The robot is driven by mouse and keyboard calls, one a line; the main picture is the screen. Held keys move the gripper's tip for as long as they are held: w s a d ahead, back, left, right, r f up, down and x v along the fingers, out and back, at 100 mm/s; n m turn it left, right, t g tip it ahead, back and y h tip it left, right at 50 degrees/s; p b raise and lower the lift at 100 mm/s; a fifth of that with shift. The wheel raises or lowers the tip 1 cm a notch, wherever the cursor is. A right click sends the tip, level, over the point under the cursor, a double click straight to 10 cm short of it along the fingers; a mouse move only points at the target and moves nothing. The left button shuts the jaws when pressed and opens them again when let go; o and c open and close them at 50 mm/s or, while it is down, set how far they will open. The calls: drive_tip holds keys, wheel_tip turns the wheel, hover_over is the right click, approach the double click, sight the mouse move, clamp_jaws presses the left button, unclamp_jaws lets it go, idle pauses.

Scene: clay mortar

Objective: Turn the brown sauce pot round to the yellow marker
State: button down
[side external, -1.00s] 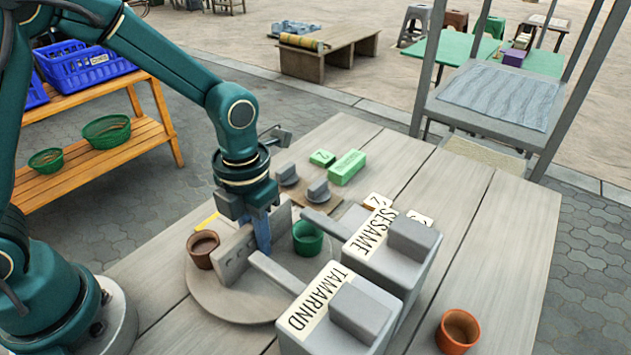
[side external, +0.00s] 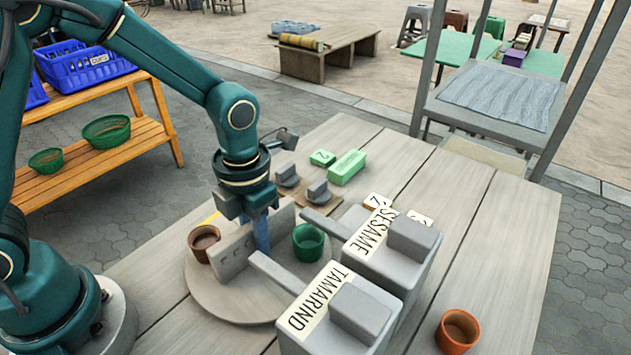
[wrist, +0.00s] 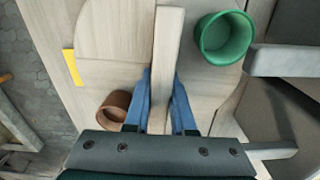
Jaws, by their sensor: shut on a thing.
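The brown sauce pot (side external: 204,243) stands upright on the left of a round grey turntable (side external: 235,308). It also shows in the wrist view (wrist: 115,105). A green pot (side external: 308,242) stands on the other side of the upright divider (side external: 232,257) that crosses the turntable. My gripper (side external: 262,238) is shut on this divider, with one blue finger on each side of it in the wrist view (wrist: 160,105). The yellow marker (wrist: 72,67) lies on the table just off the turntable's edge, a short way from the brown pot. In the side view it is mostly hidden.
Grey dispensers labelled SESAME (side external: 370,235) and TAMARIND (side external: 313,298) stand right of the turntable, their arms reaching towards it. An orange pot (side external: 457,331) stands at the front right. Green blocks (side external: 347,167) lie at the back.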

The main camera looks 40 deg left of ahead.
drive_tip(key=c, duration=0.8)
unclamp_jaws()
drive_tip(key=shift+d, duration=0.1)
drive_tip(key=shift+o, duration=0.2)
wheel_tip(320, 180, up, 4)
drive_tip(key=shift+r, duration=0.6)
drive_tip(key=shift+c, duration=0.3)
